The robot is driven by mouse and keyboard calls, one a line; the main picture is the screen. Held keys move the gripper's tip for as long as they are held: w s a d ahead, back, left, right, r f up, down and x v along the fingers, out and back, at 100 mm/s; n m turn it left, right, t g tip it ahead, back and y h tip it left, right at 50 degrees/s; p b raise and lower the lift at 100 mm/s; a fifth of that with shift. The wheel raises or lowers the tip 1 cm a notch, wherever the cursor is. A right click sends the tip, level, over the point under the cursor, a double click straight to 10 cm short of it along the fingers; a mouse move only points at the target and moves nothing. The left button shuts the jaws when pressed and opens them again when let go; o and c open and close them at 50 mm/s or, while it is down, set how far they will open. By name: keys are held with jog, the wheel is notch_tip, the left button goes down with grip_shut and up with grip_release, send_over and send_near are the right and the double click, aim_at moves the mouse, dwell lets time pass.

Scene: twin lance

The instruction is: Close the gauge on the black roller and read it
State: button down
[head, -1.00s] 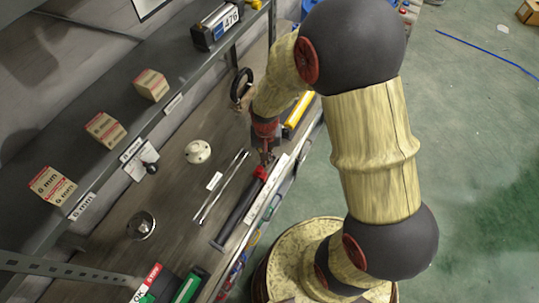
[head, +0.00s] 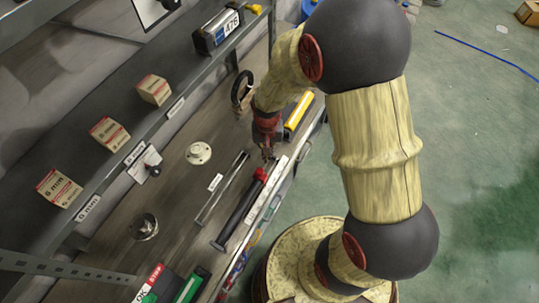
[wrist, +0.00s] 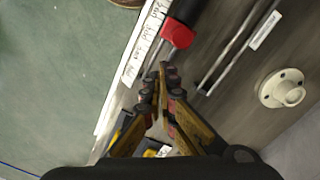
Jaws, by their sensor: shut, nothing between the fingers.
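A black roller (head: 238,212) with a red end (head: 261,174) lies along the front of the bench. Its red end also shows in the wrist view (wrist: 177,33). My gripper (head: 267,156) is just beyond this red end, shut and empty. In the wrist view its fingertips (wrist: 162,75) are together, a little apart from the red end. A black C-shaped piece (head: 241,88) stands behind my arm at the back; I cannot tell whether it is the gauge. I see no reading that I can tie to it.
Thin metal rods (head: 222,187) lie beside the roller. A white flanged disc (head: 198,153) and a metal round piece (head: 143,226) are on the bench. A yellow bar (head: 298,115) lies right of my gripper. The shelf holds small boxes (head: 154,90) and a box marked 476 (head: 218,31).

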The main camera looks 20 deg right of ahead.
notch_tip(320, 180, up, 5)
jog(key=p, duration=0.3)
jog(key=shift+r, duration=0.2)
dwell(0.4)
jog(key=s+d+r+n+t+b, duration=0.1)
jog(key=s+r+n+t+b, duration=0.3)
jog(key=s+r+b, duration=1)
jog(key=shift+s+r+t, duration=0.4)
jog(key=shift+r+t, duration=0.35)
jog(key=shift+t, duration=0.05)
